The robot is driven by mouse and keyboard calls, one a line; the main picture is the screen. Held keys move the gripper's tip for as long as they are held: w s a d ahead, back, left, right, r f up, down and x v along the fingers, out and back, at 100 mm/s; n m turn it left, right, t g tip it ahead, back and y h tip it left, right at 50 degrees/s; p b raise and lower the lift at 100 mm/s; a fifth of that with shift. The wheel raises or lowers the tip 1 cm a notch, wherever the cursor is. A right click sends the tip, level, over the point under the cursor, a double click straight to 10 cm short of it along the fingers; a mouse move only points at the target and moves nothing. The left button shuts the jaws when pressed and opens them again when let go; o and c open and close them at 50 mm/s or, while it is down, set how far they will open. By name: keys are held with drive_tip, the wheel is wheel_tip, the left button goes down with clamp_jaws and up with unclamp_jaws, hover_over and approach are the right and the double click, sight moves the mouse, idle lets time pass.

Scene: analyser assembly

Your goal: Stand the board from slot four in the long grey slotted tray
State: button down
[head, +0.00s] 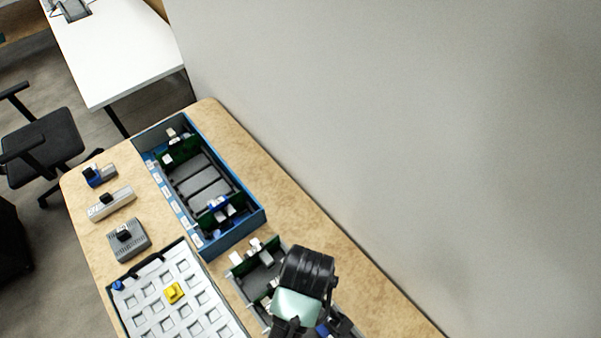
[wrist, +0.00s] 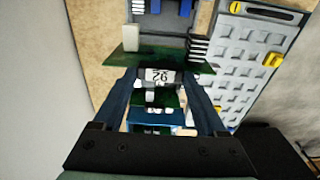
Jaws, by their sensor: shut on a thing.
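My gripper (wrist: 160,78) is shut on a green board (wrist: 125,60) in the wrist view. The board shows nearly edge-on across the fingertips, with a white numbered label on a part between the fingers. In the head view my gripper (head: 308,328) is at the bottom, over the grey slotted tray (head: 262,280), and my wrist hides much of that tray. A green board (head: 262,250) with white connectors stands at the tray's far end. The grey tray also shows beyond the held board in the wrist view (wrist: 168,30). Whether the held board touches the tray cannot be told.
A blue box (head: 240,235) with white side labels holds green boards at both ends and bare grey slots between. A white grid tray (head: 205,300) with a yellow block (head: 174,293) lies left of the grey tray. A wall bounds the right.

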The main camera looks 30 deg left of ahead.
drive_tip(key=shift+f+b, duration=1.65)
drive_tip(key=shift+f, duration=1.85)
drive_tip(key=shift+f, duration=0.9)
drive_tip(key=shift+f+b, duration=0.3)
drive_tip(key=shift+f, duration=0.35)
drive_tip(key=shift+f+b, duration=0.5)
drive_tip(key=shift+f, duration=0.65)
